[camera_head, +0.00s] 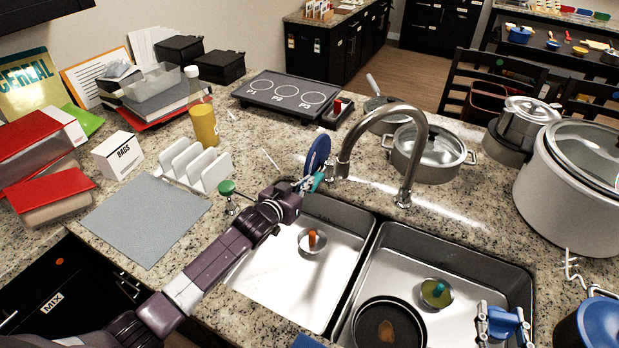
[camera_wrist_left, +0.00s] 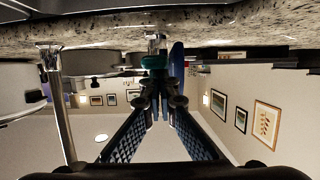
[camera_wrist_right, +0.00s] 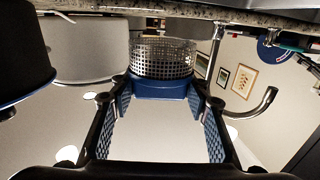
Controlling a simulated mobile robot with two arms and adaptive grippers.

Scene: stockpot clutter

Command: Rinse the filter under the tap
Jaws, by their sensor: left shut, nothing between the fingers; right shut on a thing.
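The curved metal tap (camera_head: 383,115) rises behind the double sink; no water shows from its spout. My left gripper (camera_head: 308,186) is shut and empty beside a teal-topped handle (camera_wrist_left: 153,62) next to the tap; whether it touches is unclear. The filter (camera_wrist_right: 163,58) is a perforated metal basket with a blue band, held by my right gripper (camera_wrist_right: 160,84), whose fingers are on either side of the band. In the head view, my right gripper is at the lower right, over the right basin's edge, around a blue part (camera_head: 505,324); the basket is hidden there.
The left basin (camera_head: 285,275) holds an orange-knobbed piece (camera_head: 312,238). The right basin has a teal-knobbed piece (camera_head: 436,292) and a black pan (camera_head: 388,325). A blue disc (camera_head: 318,152) stands by my left gripper.

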